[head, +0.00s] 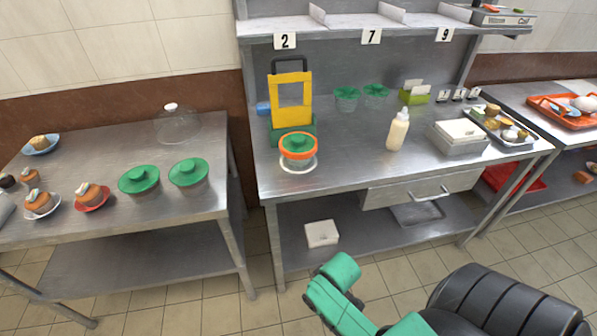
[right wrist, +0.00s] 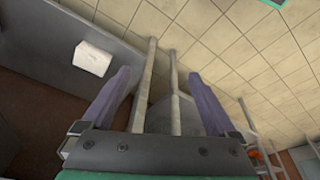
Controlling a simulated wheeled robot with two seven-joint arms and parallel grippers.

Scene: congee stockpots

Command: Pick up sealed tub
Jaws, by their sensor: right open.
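A tub with a green lid and an orange rim (head: 298,146) sits on a pale ring at the foot of a yellow and green press-like device (head: 291,103) on the middle steel table. Two more tubs with green lids stand on the left table, one nearer (head: 139,180) and one farther right (head: 188,172). I cannot tell from the picture which tubs are sealed. My right gripper (right wrist: 158,76) is open and empty in the right wrist view, over the floor and table legs. No tub shows between its fingers. My left gripper is not in view.
The middle table (head: 345,178) also holds a cream bottle (head: 397,130), two green-topped cups at the back and a grey box (head: 457,137). A white box (head: 321,233) lies on its lower shelf. A glass dome (head: 177,122) and several cakes stand on the left table.

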